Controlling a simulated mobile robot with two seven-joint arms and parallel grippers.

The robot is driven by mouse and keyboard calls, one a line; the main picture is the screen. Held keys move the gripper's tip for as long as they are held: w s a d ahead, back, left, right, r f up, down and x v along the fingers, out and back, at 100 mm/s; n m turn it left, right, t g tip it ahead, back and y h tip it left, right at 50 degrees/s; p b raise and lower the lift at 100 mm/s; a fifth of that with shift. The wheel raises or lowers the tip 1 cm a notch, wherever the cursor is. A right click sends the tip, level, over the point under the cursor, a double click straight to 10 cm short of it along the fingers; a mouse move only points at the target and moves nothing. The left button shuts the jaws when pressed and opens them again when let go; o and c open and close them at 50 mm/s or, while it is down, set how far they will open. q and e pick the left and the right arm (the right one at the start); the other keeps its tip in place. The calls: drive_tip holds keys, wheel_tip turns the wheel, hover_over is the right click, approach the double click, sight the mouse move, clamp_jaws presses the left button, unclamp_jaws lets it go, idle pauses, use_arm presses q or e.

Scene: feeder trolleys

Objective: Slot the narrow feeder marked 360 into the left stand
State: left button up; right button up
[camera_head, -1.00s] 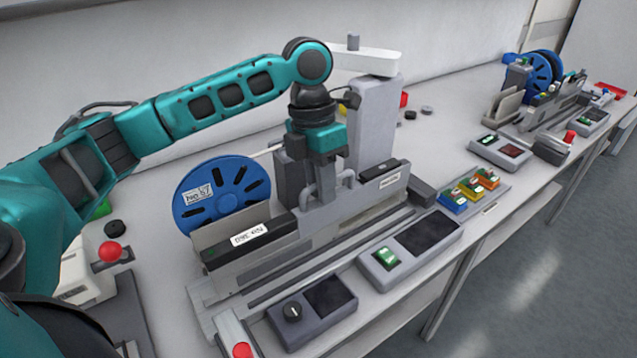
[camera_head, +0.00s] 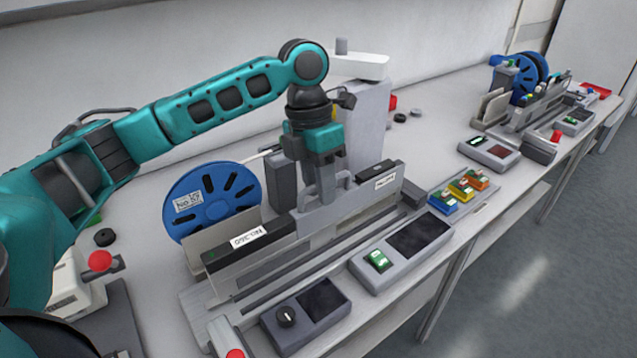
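The long grey feeder with a white label reading 360 (camera_head: 247,237) lies lengthwise over the near, left stand (camera_head: 196,303), low along its rails. I cannot tell whether it is fully seated. The fingers hide part of the handle. My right gripper is not in view.
A blue reel (camera_head: 212,199) stands behind the feeder, beside a grey tower (camera_head: 366,125). Another stand (camera_head: 540,108) with a blue reel is farther right.

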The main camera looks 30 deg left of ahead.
use_arm(q)
drive_tip(key=shift+o, duration=1.4)
drive_tip(key=shift+f, duration=0.1)
drive_tip(key=shift+f, duration=0.1)
wheel_tip(320, 180, up, 13)
drive_tip(key=a, duration=0.2)
drive_tip(key=shift+w+a, duration=0.2)
drive_tip(key=shift+w, duration=0.25)
drive_tip(key=shift+f, duration=0.1)
